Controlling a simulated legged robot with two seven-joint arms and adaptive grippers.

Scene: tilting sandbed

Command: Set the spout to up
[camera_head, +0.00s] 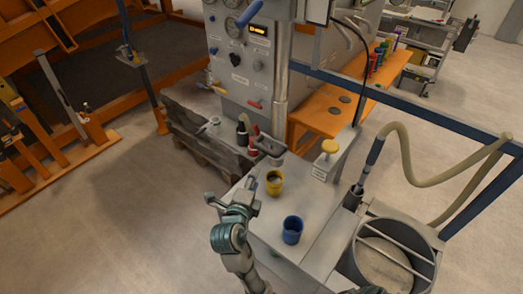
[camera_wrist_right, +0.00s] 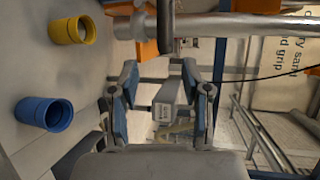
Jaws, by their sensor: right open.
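A grey vertical pipe (camera_head: 281,75) comes down the front of the grey control cabinet. At its foot a dark, short piece (camera_head: 268,147), which looks like the spout, sits over the back of the grey bench; its exact position is too small to tell. My right gripper (camera_head: 238,197) is open and empty, left of the yellow cup and apart from the pipe. Its spread fingers also show in the right wrist view (camera_wrist_right: 160,75). My left gripper is out of view.
A yellow cup (camera_head: 274,183) and a blue cup (camera_head: 292,230) stand on the grey bench (camera_head: 258,228). A round bin (camera_head: 400,270) with a beige hose (camera_head: 408,165) stands right. Floor at left is clear.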

